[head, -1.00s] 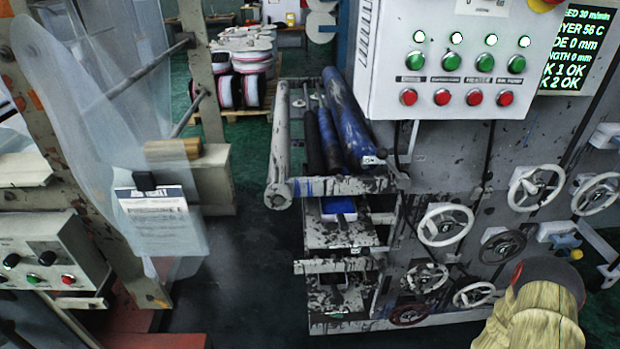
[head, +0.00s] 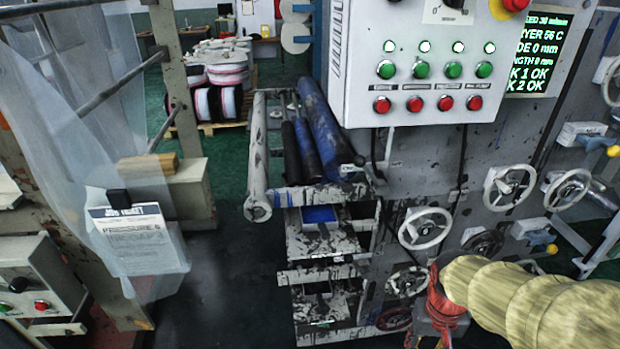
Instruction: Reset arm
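My arm, in a yellowish ribbed cover, reaches in from the right edge of the head view at the lower right. At its end is my gripper (head: 437,318), reddish and dark, low in front of the machine's handwheels. Its fingers are small and partly cut off by the bottom edge, so I cannot tell whether it is open or shut. I see nothing clearly held in it.
The grey control box (head: 425,65) with green and red buttons juts out above. White handwheels (head: 425,228) stick out beside my arm. A rack of rollers (head: 325,130) stands left of them. A clear film with a job ticket (head: 127,238) hangs at left. Dark floor (head: 225,270) lies open between.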

